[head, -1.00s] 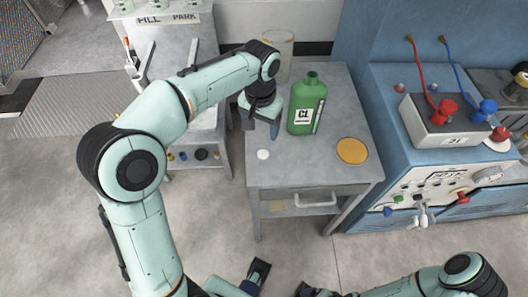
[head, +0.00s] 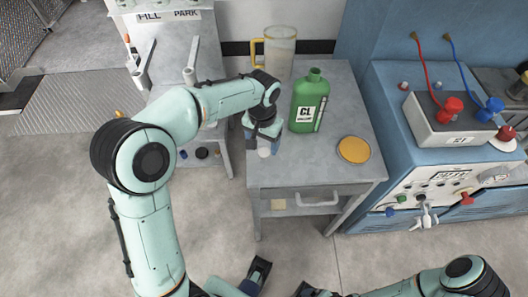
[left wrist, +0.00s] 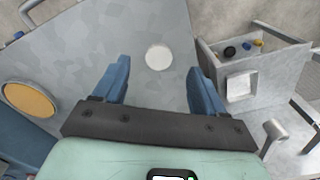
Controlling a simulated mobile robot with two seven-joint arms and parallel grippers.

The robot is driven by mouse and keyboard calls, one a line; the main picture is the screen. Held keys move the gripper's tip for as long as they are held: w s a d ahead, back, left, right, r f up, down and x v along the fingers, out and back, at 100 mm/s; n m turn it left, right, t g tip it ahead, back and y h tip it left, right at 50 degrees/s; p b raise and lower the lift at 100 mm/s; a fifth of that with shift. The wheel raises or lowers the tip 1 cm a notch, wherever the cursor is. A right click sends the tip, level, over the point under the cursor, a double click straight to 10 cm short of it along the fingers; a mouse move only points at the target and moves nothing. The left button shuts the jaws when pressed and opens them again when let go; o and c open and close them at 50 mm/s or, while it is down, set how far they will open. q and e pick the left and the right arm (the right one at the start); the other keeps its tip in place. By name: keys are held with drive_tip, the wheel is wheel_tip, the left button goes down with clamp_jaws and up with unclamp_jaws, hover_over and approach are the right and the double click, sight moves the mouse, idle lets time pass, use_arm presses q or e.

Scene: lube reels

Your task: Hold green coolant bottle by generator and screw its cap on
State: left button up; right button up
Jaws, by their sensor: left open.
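The green coolant bottle (head: 309,103) stands upright on the grey metal cart, its neck open at the top. A small white round cap (head: 264,152) lies on the cart's left front part, in front of the bottle. My left gripper (head: 264,143) is open just above the cap and partly covers it. In the left wrist view the cap (left wrist: 159,57) shows between the two spread blue fingers of the left gripper (left wrist: 158,78), with nothing held. Dark gripper parts show at the bottom of the head view, where my right arm comes in; their state is unclear.
A yellow-orange disc (head: 353,149) lies right of the bottle on the cart (head: 310,174). A clear jug with a yellow handle (head: 279,50) stands behind. The blue generator (head: 390,90) stands at the right. A shelf with small caps is at the left. The cart's front middle is clear.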

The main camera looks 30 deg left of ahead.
sight(263, 154)
use_arm(q)
wheel_tip(263, 154, down, 5)
drive_tip(key=shift+r+b, duration=0.1)
drive_tip(key=shift+b, duration=0.2)
drive_tip(key=c, duration=1.1)
